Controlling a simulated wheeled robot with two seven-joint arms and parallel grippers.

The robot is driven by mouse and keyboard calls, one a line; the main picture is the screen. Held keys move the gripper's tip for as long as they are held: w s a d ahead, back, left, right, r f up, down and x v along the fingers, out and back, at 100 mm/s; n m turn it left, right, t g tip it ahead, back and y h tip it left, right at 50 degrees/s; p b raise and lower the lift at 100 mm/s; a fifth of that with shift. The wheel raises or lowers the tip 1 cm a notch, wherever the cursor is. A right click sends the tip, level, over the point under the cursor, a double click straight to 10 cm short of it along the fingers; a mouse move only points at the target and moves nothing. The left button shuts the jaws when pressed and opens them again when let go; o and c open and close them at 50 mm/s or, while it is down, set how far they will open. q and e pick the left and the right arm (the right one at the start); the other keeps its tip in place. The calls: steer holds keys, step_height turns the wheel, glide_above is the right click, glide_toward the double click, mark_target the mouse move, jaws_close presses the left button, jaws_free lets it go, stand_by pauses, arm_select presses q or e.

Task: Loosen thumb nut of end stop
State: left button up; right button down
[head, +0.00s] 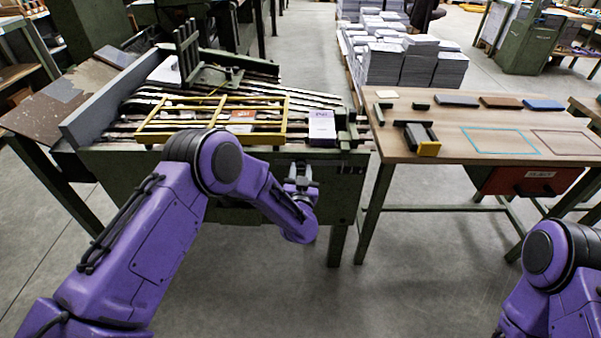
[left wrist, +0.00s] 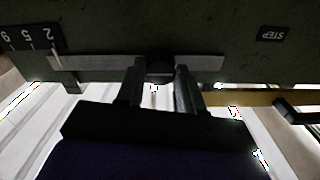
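In the left wrist view a dark round knob (left wrist: 160,66), which looks like the thumb nut, sits on a light grey metal bar (left wrist: 100,63) across the dark green machine face. My left gripper (left wrist: 161,72) has its two fingers apart, one on each side of the knob. Narrow gaps seem to show, so I cannot tell any contact. In the head view my left gripper (head: 300,180) is at the front face of the green machine (head: 220,165), and the knob is hidden. My right gripper is out of view; only part of my right arm shows.
A number scale (left wrist: 30,38) and a STEP label (left wrist: 273,34) flank the bar. A yellow frame (head: 212,117) and a purple-and-white stack (head: 322,128) lie on the machine. The wooden table (head: 450,150) on the right holds several small blocks. Open floor lies in front.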

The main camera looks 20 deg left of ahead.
arm_select(q)
steer(key=c, duration=0.4)
steer(key=shift+c, duration=0.2)
steer(key=n+b, duration=0.1)
steer(key=n, duration=0.2)
steer(key=shift+f+n, duration=0.1)
steer(key=shift+n, duration=0.3)
steer(key=n+b, duration=0.1)
steer(key=n, duration=0.3)
steer(key=n+b, duration=0.2)
steer(key=n, duration=0.4)
steer(key=shift+n+b, duration=0.75)
steer(key=shift+n, duration=1.25)
